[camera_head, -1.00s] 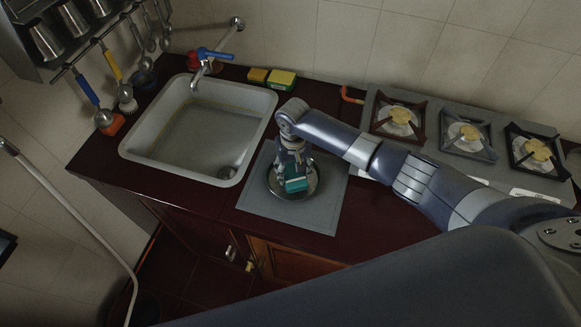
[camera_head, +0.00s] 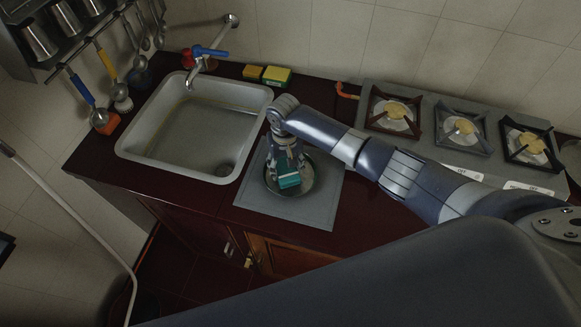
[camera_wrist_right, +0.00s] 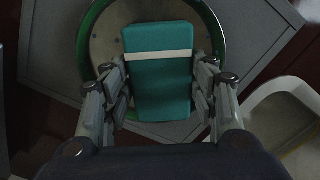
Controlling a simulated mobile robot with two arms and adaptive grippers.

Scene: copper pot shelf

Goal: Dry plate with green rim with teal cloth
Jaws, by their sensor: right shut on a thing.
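The teal cloth (camera_head: 289,180) is a folded block with a pale band, and it also shows in the right wrist view (camera_wrist_right: 160,85). My right gripper (camera_wrist_right: 160,92) is shut on it, one finger on each long side. The plate with green rim (camera_head: 305,183) lies on a grey mat under the cloth, its rim showing in the right wrist view (camera_wrist_right: 88,30). The cloth is over the plate; whether it touches the plate I cannot tell. The gripper and cloth hide part of the plate. My left gripper is not in view.
The grey mat (camera_head: 325,208) lies on the dark red counter. The sink (camera_head: 150,148) with its tap is to the left. Two sponges (camera_head: 277,75) lie at the wall. A stove (camera_head: 435,135) is to the right. Utensils hang upper left.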

